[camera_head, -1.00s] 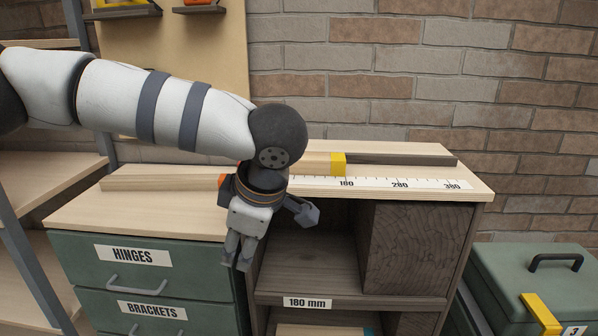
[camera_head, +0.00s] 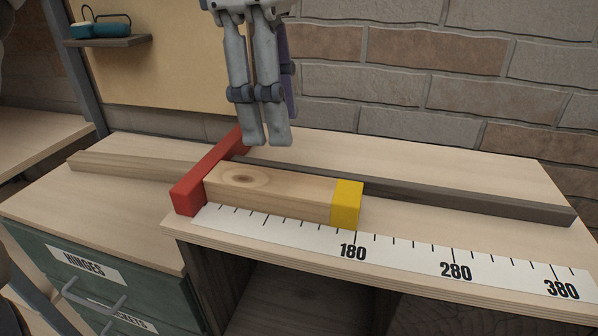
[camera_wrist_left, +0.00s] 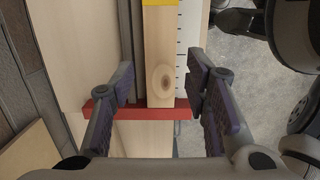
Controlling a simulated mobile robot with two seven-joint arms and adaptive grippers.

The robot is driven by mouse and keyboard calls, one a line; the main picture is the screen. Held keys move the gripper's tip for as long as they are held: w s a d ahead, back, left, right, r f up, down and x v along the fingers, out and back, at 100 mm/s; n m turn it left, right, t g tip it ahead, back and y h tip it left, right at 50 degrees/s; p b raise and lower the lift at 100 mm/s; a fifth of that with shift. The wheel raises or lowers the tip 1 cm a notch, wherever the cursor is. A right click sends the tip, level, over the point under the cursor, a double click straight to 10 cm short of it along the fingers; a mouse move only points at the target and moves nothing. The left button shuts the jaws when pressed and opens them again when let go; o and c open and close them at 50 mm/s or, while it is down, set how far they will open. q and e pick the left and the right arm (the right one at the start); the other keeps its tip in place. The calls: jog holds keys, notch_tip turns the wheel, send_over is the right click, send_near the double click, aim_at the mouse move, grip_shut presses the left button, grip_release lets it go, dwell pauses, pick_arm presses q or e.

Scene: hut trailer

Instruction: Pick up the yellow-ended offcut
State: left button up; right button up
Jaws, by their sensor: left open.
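The yellow-ended offcut (camera_head: 270,188) is a pale wooden block with a knot and a yellow right end (camera_head: 347,204). It lies on the bench along the ruler, its left end at the red stop (camera_head: 188,196) and its yellow end by the 180 mark. My left gripper (camera_head: 265,143) hangs above and behind the offcut, fingers down, empty. In the left wrist view the gripper (camera_wrist_left: 160,90) is open, its fingers on either side of the offcut (camera_wrist_left: 161,60) near the knot, with the red stop (camera_wrist_left: 180,112) crossing below. My right gripper is not in view.
A dark fence strip (camera_head: 440,196) runs along the bench behind the offcut. The white ruler (camera_head: 400,252) lies in front of it. A brick wall (camera_head: 440,100) stands behind. The bench right of the yellow end is clear. Drawers (camera_head: 95,280) are at lower left.

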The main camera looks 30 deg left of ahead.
aim_at(282, 181)
pick_arm(q)
notch_tip(282, 181, down, 9)
jog(key=shift+s+d+r, duration=0.1)
jog(key=shift+d+f, duration=0.1)
jog(key=shift+f, duration=0.2)
jog(key=c, duration=1)
